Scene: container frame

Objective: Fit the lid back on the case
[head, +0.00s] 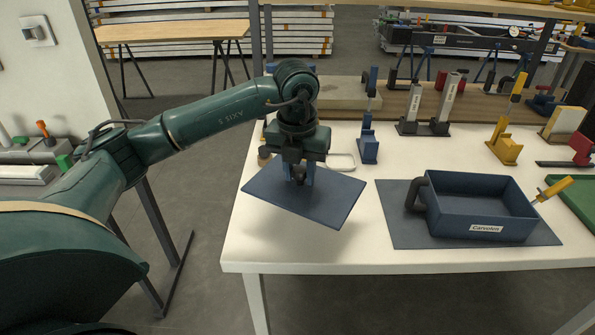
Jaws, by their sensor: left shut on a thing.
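The case (478,228) is a dark blue open box with a black handle on its left side and a "Carvolux" label on its front. It stands upright on a dark grey mat (402,230) on the white table. The lid (325,200) is a flat dark blue panel, to the left of the case and apart from it. My left gripper (300,178) points down and is shut on the lid near its upper middle. The lid is tilted in the picture and hangs over the table's left part. My right gripper is not in view.
A blue clamp (368,145) stands behind the lid, beside a small light tray (342,162). A yellow-handled tool (553,189) is close to the case's right side. A yellow clamp (504,148) stands behind the case. The white table's front strip (370,257) is clear.

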